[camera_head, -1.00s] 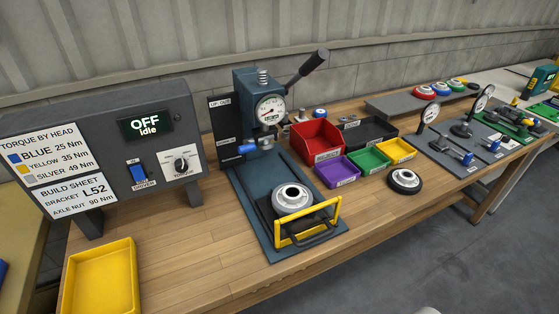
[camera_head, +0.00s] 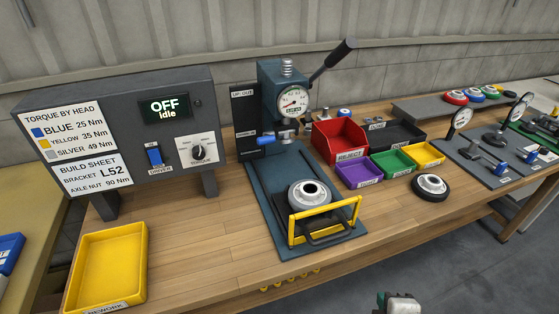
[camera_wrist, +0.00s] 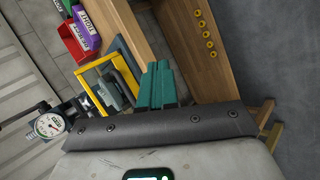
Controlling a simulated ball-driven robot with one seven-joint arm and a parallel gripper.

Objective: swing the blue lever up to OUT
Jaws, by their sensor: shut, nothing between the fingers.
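The blue lever (camera_head: 266,140) sticks out to the left from the press (camera_head: 283,85), low down beside the dark label plate (camera_head: 243,112). The plate's upper label reads "UP: OUT"; the lever lies near its lower label, which is too small to read surely. The gauge (camera_head: 292,103) sits above the lever and also shows in the wrist view (camera_wrist: 48,125). My gripper's green fingers (camera_wrist: 158,85) are shut and empty in the wrist view, well away from the lever. Only part of my arm shows at the bottom of the head view.
A yellow guard frame (camera_head: 325,220) stands in front of a wheel hub (camera_head: 310,193) on the press base. A control box (camera_head: 120,135) reading "OFF Idle" stands left of the press. Bins, including a red one (camera_head: 340,140), stand to its right. Bare bench (camera_head: 200,240) lies in front.

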